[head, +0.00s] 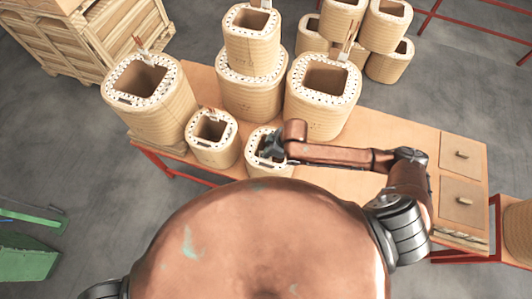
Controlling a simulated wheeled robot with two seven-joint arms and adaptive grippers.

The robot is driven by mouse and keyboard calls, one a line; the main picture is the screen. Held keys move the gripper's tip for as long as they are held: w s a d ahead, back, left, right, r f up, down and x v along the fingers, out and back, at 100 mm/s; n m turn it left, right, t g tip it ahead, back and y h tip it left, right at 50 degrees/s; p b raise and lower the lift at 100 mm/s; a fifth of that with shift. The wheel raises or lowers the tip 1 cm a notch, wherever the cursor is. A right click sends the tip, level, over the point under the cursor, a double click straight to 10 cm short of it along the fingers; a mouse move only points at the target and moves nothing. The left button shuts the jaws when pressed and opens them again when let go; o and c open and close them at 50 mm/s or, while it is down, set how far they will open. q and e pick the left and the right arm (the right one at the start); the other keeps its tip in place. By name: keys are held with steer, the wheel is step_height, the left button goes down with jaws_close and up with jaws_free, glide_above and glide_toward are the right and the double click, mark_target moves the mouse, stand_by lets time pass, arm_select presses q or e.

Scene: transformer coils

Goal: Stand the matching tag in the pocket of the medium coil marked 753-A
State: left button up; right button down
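Several tan, hollow coils with pale, dotted top rims stand on the table. A large one stands at the left (168,112) and another at the right (318,118). Between them, one coil (252,50) is stacked on a wider coil (250,98). Two smaller coils stand in front, one at the left (214,155) and one at the right (256,168). The mark 753-A is not readable on any coil, and I cannot make out a tag. My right gripper (268,152) is over the front right coil's opening; its fingers are too small to judge. My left gripper is out of view.
The wooden table (400,140) has red legs and is bare at its right, beside two drawer-like panels (463,155). More coils (388,58) stand behind it. A wooden crate (110,40) stands at the back left, and a green object (25,258) at the lower left.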

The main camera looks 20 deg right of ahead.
steer(key=shift+f+b, duration=2.1)
steer(key=shift+b, duration=0.1)
steer(key=shift+f+b, duration=0.6)
steer(key=shift+f, duration=1.6)
steer(key=c, duration=2.7)
jaws_free()
steer(key=o, duration=0.6)
steer(key=shift+r, duration=0.2)
steer(key=v, duration=1.1)
steer(key=shift+s+d+r, duration=0.1)
steer(key=shift+r, duration=0.2)
